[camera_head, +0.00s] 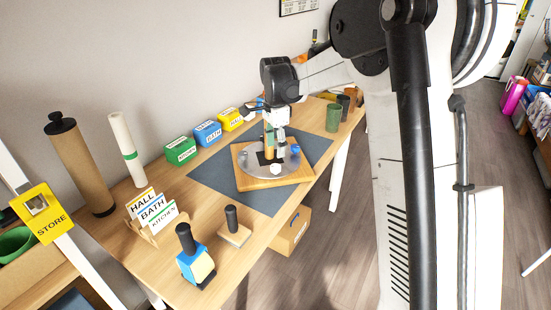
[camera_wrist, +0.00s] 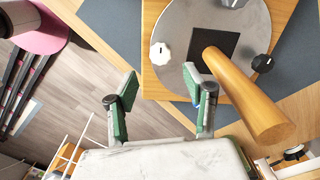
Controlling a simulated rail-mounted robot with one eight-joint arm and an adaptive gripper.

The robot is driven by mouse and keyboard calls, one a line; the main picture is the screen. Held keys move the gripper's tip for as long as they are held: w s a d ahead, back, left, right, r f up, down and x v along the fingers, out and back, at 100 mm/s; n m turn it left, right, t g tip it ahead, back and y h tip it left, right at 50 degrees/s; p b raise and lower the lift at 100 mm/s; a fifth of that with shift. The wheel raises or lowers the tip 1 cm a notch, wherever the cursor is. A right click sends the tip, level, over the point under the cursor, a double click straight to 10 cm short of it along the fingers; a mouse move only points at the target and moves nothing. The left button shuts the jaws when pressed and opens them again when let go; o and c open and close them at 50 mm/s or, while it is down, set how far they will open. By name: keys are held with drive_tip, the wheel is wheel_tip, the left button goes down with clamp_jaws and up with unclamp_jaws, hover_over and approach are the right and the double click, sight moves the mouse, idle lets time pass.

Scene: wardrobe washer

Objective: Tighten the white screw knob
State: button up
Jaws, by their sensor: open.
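The white screw knob (camera_wrist: 160,53) sits on a round grey metal plate (camera_wrist: 180,22) near its edge. The head view shows it at the front of the plate (camera_head: 276,169). My gripper (camera_wrist: 160,76) is open and empty, with its two green-padded fingers spread apart. In the wrist view the knob lies just beyond the gap between the fingertips; contact cannot be made out. In the head view my gripper (camera_head: 280,141) points down over the plate. A thick wooden peg (camera_wrist: 240,95) rises from a black square on the plate, to the right of my right finger.
A black knob (camera_wrist: 262,63) sits on the plate's right side. The plate lies on a wooden board (camera_head: 250,184) on a dark mat (camera_head: 215,177). Small green, blue and yellow boxes (camera_head: 208,133) stand behind. A blue-and-yellow handled block (camera_head: 196,266) stands at the table's near end.

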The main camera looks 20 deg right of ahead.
drive_tip(key=shift+r, duration=2.15)
drive_tip(key=s+r+n+t+p, duration=0.15)
drive_tip(key=s+r+n, duration=0.3)
drive_tip(key=s, duration=0.45)
drive_tip(key=s+r+n+t, duration=0.25)
drive_tip(key=s+r, duration=0.25)
drive_tip(key=s, duration=0.4)
drive_tip(key=s+f+n+t+p, duration=0.1)
drive_tip(key=s+f+n+t, duration=0.2)
drive_tip(key=s+n, duration=0.5)
drive_tip(key=shift+s+f+p, duration=0.2)
drive_tip(key=shift+s+p, duration=0.2)
drive_tip(key=shift+s, duration=4.55)
